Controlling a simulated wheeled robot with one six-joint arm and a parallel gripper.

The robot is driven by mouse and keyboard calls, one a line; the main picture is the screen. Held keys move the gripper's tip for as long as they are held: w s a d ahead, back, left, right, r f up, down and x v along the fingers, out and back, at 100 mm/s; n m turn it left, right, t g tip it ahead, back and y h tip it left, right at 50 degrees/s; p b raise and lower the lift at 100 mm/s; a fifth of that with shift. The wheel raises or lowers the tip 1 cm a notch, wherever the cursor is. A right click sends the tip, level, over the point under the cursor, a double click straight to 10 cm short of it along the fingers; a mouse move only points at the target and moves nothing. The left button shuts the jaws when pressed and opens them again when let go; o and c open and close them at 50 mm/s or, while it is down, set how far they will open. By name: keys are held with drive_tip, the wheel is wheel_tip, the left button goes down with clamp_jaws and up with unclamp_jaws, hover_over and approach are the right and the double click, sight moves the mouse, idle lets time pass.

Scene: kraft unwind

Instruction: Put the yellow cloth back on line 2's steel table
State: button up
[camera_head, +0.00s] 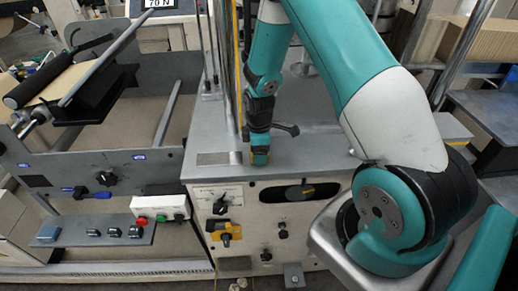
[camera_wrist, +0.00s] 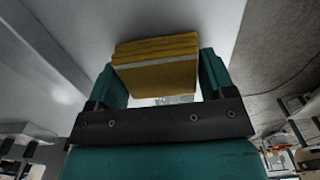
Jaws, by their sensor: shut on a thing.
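My gripper (camera_head: 260,157) points down at the front part of a grey steel tabletop (camera_head: 325,150), left of the arm in the head view. In the wrist view my gripper (camera_wrist: 162,75) is shut on the yellow cloth (camera_wrist: 157,48), a folded, layered pad between the two teal fingers. A grey surface lies beyond the cloth there. I cannot tell whether the cloth touches the steel. No line number is readable on the table.
Steel posts and a yellow strip (camera_head: 237,60) rise just left of my gripper. A black roller (camera_head: 47,80) and a frame stand at the left. Below the tabletop's front edge is a panel with a yellow switch (camera_head: 224,233) and knobs. The steel right of my gripper looks bare.

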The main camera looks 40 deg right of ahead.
drive_tip(key=shift+f, duration=0.2)
drive_tip(key=o, duration=0.8)
drive_tip(key=shift+r, duration=0.55)
wheel_tip(320, 180, up, 11)
drive_tip(key=b, duration=0.3)
drive_tip(key=s+a+r+m+y, duration=0.1)
drive_tip(key=s+a+r, duration=0.35)
drive_tip(key=a, duration=0.25)
drive_tip(key=s+a+r+m+y, duration=0.1)
drive_tip(key=s+a+r, duration=0.35)
drive_tip(key=a, duration=0.35)
drive_tip(key=s+a+r+m+y, duration=0.1)
drive_tip(key=s+a+r, duration=0.1)
drive_tip(key=s, duration=0.4)
drive_tip(key=s+a+r+m+y, duration=0.1)
drive_tip(key=s+a+r, duration=0.2)
drive_tip(key=s+a, duration=0.2)
drive_tip(key=shift+s+a, duration=0.25)
drive_tip(key=shift+s, duration=0.9)
